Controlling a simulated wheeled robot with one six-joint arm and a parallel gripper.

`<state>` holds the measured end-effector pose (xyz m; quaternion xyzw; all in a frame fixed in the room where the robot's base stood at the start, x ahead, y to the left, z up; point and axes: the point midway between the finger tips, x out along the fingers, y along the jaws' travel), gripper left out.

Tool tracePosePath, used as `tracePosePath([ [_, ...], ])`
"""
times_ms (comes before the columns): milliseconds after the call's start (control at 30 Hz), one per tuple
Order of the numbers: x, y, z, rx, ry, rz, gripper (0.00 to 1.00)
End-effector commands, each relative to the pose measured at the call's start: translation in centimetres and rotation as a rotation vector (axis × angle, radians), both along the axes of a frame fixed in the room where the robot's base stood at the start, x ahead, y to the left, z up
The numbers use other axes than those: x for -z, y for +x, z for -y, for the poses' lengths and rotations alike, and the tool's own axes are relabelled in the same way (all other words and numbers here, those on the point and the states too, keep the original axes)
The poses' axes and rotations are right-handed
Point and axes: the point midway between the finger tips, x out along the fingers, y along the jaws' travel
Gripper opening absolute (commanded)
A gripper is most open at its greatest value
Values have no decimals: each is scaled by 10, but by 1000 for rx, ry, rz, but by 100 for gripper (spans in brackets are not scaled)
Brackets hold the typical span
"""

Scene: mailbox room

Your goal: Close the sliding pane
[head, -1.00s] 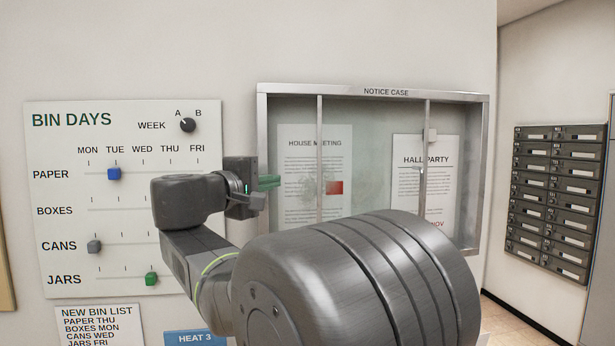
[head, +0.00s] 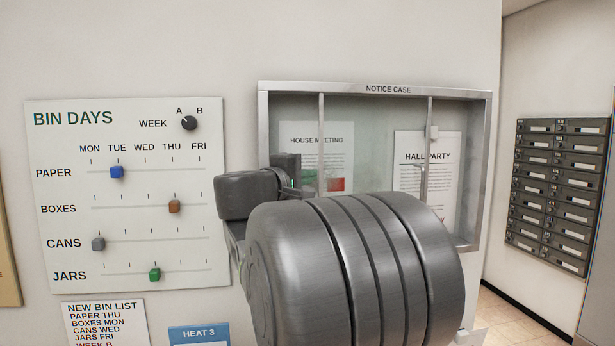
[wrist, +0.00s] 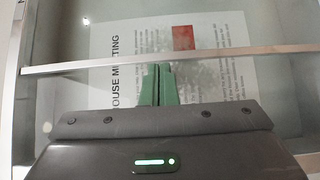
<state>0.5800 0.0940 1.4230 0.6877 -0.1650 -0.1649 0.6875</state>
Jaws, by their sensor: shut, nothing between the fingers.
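The notice case (head: 375,88) hangs on the wall in the head view, with a metal frame and glass front. Two upright metal strips cross it, a left strip (head: 321,125) and a right strip (head: 429,115). I cannot tell for sure which strips edge the sliding pane. My gripper (head: 310,180) is in front of the case near the left strip, partly hidden by my arm. In the wrist view its green fingers (wrist: 155,72) are shut and empty, close to a metal strip (wrist: 180,59) over the house meeting notice (wrist: 105,70).
The bin days board (head: 70,140), with sliders and a dial, is on the wall to the left. Below it are a bin list (head: 103,322) and a blue sign (head: 198,336). Mailboxes (head: 556,195) hang on the wall at the right. My arm hides the case's lower part.

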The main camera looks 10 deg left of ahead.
Motion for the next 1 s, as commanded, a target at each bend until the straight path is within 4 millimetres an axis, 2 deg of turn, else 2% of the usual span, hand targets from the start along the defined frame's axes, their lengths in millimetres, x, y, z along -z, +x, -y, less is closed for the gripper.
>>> tracePosePath([
  [167, 1, 0, 2, 1, 0, 0, 0],
  [333, 3, 5, 19, 4, 1, 2, 0],
  [800, 3, 38, 120, 6, 0, 1, 0],
  [1000, 2, 48, 147, 3, 1, 0, 0],
])
